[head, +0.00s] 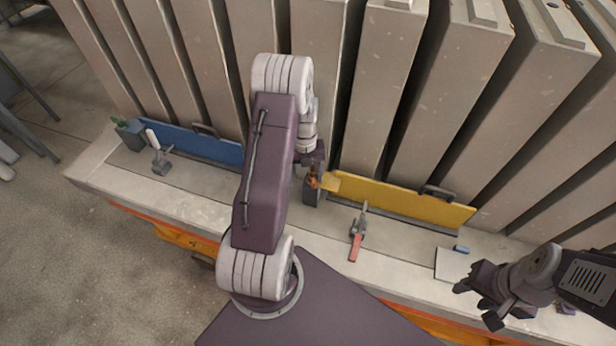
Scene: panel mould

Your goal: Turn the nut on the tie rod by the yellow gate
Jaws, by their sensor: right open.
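The yellow gate (400,200) stands along the foot of the grey panels, right of centre, with a dark handle on its top edge. A dark block (312,192) with a small orange-brown piece (313,178) sits at its left end; the tie rod and nut seem to be there, but are too small to make out. My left gripper (314,163) points down just above this piece; its fingers are mostly hidden and I cannot tell if they touch it. My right gripper (479,302) is open and empty, over the ledge at the lower right.
A clamp with a red handle (355,247) lies in front of the yellow gate. A pale plate (455,264) and a small blue item (462,249) lie right of it. A blue gate (198,142), a white-handled clamp (155,148) and a green-topped block (129,132) are at left.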

